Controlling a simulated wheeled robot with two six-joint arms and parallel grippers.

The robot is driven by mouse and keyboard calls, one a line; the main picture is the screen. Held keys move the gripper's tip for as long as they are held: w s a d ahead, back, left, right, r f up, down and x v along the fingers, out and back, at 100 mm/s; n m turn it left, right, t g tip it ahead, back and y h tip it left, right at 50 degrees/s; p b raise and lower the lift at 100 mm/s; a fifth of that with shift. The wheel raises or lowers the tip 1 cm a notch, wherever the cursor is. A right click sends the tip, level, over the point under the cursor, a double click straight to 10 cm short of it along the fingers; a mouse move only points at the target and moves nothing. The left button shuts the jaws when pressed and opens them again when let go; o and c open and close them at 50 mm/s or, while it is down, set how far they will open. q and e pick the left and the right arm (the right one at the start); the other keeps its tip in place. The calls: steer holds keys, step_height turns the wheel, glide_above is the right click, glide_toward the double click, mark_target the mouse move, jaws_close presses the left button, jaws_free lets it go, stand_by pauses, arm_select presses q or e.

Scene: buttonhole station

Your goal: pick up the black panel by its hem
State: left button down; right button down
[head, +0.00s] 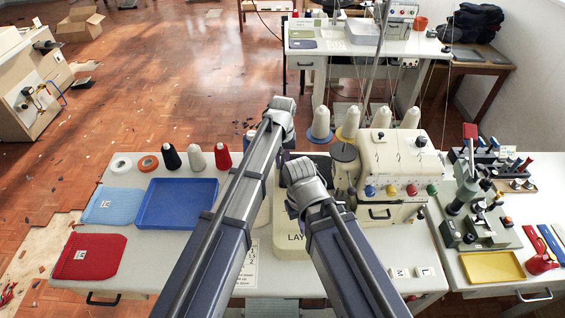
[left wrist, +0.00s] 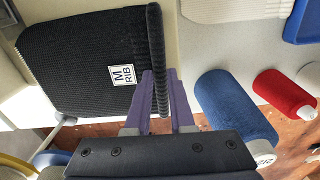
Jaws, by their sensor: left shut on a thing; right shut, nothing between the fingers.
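The black ribbed panel (left wrist: 75,65) with a white "M RIB" label fills the left of the left wrist view. Its thick rolled hem (left wrist: 157,50) runs along its right edge. My left gripper (left wrist: 160,95) has its purple fingers on either side of the hem's near end, shut on it. The panel hangs together with the hem and looks flat. In the head view my own arms hide most of this spot, and I cannot make out the panel clearly there. My right gripper's fingers are hidden behind its own arm in the head view.
A blue cone (left wrist: 235,110) and a red cone (left wrist: 284,92) stand close right of the left fingers. A blue tray (head: 176,203), a red panel (head: 88,256) and a light blue panel (head: 112,206) lie left. A cream machine (head: 400,160) stands right of my arms.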

steer(key=shift+r, duration=0.1)
